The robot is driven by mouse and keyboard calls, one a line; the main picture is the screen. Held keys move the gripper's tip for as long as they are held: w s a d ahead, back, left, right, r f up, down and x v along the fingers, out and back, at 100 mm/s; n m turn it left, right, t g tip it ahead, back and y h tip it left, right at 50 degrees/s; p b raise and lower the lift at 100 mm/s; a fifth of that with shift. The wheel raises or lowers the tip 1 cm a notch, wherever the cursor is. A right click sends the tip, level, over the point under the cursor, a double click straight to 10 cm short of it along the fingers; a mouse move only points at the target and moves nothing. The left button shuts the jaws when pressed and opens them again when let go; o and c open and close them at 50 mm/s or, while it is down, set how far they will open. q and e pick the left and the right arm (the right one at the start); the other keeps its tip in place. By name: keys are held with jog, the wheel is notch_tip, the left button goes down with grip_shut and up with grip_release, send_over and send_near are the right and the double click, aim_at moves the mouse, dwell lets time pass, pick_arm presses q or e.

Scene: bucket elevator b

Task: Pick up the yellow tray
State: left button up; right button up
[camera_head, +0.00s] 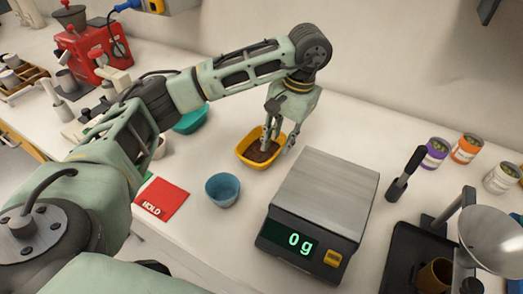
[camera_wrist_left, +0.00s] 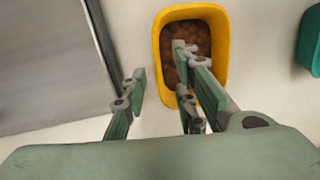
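The yellow tray (camera_head: 257,165), holding brown granules, sits on the white counter left of the scale. It also shows in the left wrist view (camera_wrist_left: 157,45), upper middle. My left gripper (camera_head: 279,146) reaches down at the tray's right side. It is open: in the left wrist view (camera_wrist_left: 160,77) one finger side is over the tray's inside and the other is outside it, above the counter. The tray's wall lies between them, with a gap visible. I cannot tell whether either finger touches the tray. My right gripper is not in view.
The scale (camera_head: 328,190), reading 0 g, stands close on the right. A blue bowl (camera_head: 222,190) is in front, a teal container (camera_head: 191,121) behind left. A red HOLD card (camera_head: 161,199) lies left. Small cans (camera_head: 435,153) and a metal funnel (camera_head: 490,238) are at right.

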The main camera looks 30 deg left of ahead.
aim_at(277, 152)
pick_arm(q)
jog(key=f, duration=0.2)
jog(key=f+p, duration=0.1)
jog(key=f, duration=0.1)
jog(key=shift+s+a, duration=0.2)
jog(key=shift+a, duration=0.05)
grip_shut()
